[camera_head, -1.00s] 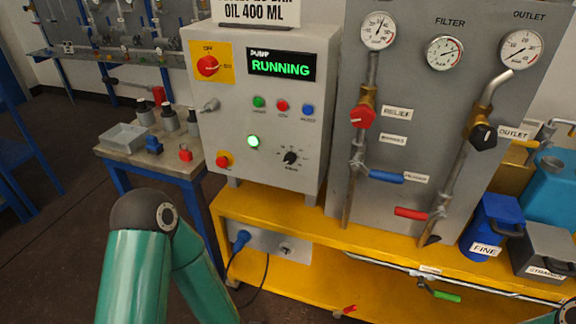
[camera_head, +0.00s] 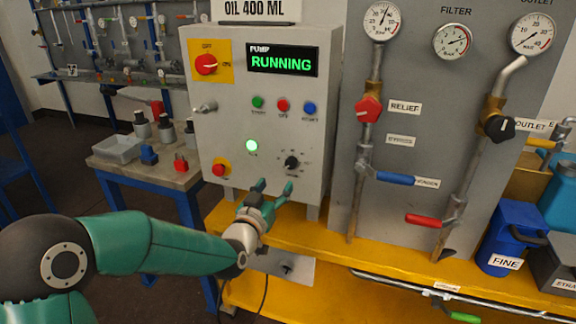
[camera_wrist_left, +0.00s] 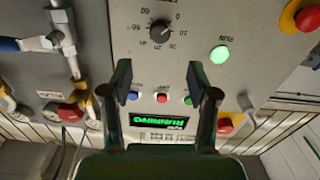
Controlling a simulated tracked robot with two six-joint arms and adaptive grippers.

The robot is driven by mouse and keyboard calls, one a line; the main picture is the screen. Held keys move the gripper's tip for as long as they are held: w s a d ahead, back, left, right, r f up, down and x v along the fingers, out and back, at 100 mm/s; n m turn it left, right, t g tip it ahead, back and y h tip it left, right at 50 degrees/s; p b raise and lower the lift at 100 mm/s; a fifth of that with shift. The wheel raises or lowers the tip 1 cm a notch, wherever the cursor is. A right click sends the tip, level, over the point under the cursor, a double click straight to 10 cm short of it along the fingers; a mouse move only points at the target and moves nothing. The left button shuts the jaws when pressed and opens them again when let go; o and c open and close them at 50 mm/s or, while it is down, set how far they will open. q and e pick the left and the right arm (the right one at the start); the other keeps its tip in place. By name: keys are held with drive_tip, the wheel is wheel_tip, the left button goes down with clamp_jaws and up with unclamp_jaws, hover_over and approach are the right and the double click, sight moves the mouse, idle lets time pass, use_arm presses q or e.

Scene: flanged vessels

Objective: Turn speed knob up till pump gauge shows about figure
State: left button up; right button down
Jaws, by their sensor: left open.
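The black speed knob (camera_head: 292,162) is at the lower right of the grey control box (camera_head: 316,110). In the left wrist view the knob (camera_wrist_left: 160,31) has a dial of numbers around it. My left gripper (camera_head: 273,187) is open and empty, just below and left of the knob in the head view. Its fingers (camera_wrist_left: 160,82) are apart in the wrist view, with the knob beyond them and not touched. The leftmost round gauge (camera_head: 381,21) is at the top of the grey panel; its label is out of frame and its reading is too small to tell. My right gripper is not in view.
The green lamp (camera_head: 251,146) is lit and the display (camera_head: 283,60) reads RUNNING. A red emergency button (camera_head: 219,169) is at the box's lower left. The yellow bench (camera_head: 330,237) lies below. A blue-handled valve (camera_head: 396,178) is to the right.

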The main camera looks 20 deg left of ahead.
sight(290, 165)
use_arm(q)
drive_tip(key=w+p, duration=0.1)
drive_tip(key=w, duration=0.9)
drive_tip(key=shift+w+d+f+p, duration=0.1)
drive_tip(key=shift+w+d+p, duration=0.1)
drive_tip(key=shift+w+p, duration=0.2)
clamp_jaws()
drive_tip(key=m+b, duration=0.1)
drive_tip(key=b, duration=0.1)
drive_tip(key=m+b, duration=0.2)
drive_tip(key=shift+f, duration=0.25)
drive_tip(key=shift+m+b, duration=0.45)
drive_tip(key=shift+m, duration=0.05)
drive_tip(key=shift+r+m, duration=0.25)
drive_tip(key=shift+m, duration=0.55)
